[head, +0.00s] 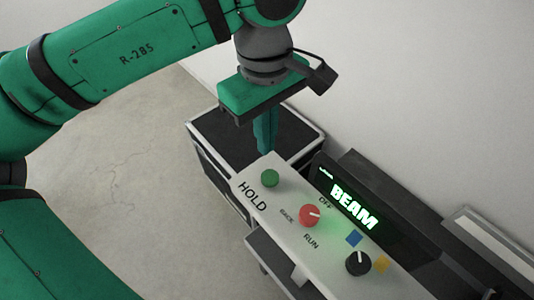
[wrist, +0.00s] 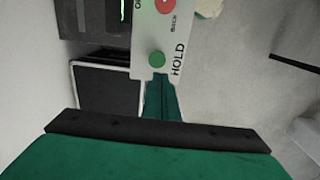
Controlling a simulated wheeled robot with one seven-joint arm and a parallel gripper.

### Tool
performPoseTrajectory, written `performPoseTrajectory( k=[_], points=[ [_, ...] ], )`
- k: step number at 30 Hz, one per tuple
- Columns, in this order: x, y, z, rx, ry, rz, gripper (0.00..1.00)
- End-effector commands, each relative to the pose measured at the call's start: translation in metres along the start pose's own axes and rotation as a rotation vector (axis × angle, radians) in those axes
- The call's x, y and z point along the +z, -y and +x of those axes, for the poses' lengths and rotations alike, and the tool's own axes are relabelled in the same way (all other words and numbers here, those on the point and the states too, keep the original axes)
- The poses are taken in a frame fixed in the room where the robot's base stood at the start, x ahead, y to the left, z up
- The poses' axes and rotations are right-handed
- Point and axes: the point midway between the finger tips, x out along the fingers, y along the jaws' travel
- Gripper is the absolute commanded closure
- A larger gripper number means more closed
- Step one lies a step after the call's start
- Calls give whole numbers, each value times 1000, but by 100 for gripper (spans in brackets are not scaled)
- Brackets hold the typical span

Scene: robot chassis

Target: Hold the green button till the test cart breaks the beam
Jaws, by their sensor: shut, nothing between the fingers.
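A dark display (head: 355,205) behind the panel reads BEAM in lit letters. I cannot identify the test cart.
A red knob (head: 309,215) among OFF, BACK and RUN labels and a black knob (head: 358,262) stand along the panel. A black case with silver edges (head: 207,152) stands beyond its end. A pale wall (head: 430,110) runs behind. Floor at left is clear.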

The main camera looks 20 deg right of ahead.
Motion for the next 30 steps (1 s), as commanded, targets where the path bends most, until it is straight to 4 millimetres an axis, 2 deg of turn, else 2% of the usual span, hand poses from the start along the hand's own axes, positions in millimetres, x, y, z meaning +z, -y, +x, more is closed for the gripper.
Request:
performPoseTrajectory(
  k=[3,8,30],
  points=[
    [-1,0,-14,1,0,-1,100],
    [2,-4,-21,0,-1,9,100],
    [0,0,-22,0,-1,0,100]
  ],
)
